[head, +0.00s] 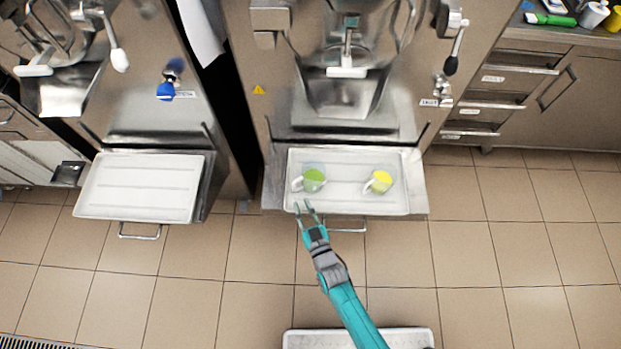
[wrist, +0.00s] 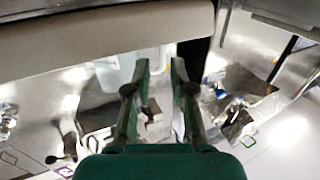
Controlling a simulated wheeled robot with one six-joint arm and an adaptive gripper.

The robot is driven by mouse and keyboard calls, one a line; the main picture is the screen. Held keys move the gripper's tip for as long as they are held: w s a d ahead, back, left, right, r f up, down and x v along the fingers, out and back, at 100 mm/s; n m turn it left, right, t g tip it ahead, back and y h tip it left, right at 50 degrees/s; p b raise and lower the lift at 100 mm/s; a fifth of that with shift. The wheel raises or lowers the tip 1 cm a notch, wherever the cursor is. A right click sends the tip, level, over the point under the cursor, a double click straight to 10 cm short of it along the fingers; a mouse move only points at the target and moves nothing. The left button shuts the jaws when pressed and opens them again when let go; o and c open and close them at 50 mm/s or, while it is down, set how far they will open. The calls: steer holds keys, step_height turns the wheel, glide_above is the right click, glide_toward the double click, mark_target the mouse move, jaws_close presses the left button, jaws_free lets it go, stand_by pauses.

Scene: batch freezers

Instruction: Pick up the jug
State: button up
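Two small clear jugs with handles stand on a white tray (head: 345,198) in front of the middle machine in the head view. One jug (head: 313,178) has green contents and its handle points left. The other jug (head: 380,181) has yellow contents and stands to its right. My gripper (head: 303,204) is at the tray's front edge, just below the green jug in the picture. Its fingers are apart with nothing seen between them. In the wrist view my gripper (wrist: 160,64) also shows spread fingers, and I cannot clearly make out a jug there.
A second white tray (head: 140,187) at the left is empty. Batch freezers (head: 345,75) rise behind the trays. A drawer counter (head: 560,95) stands at the right. Another pale tray (head: 305,340) shows at the bottom edge. The tiled floor at the right is clear.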

mark_target(294, 189)
steer(key=shift+x, duration=1.2)
steer(key=x, duration=0.4)
steer(key=shift+s+a+r, duration=0.1)
steer(key=shift+r, duration=0.3)
steer(key=shift+w+a, duration=0.2)
steer(key=shift+w, duration=0.35)
jaws_close()
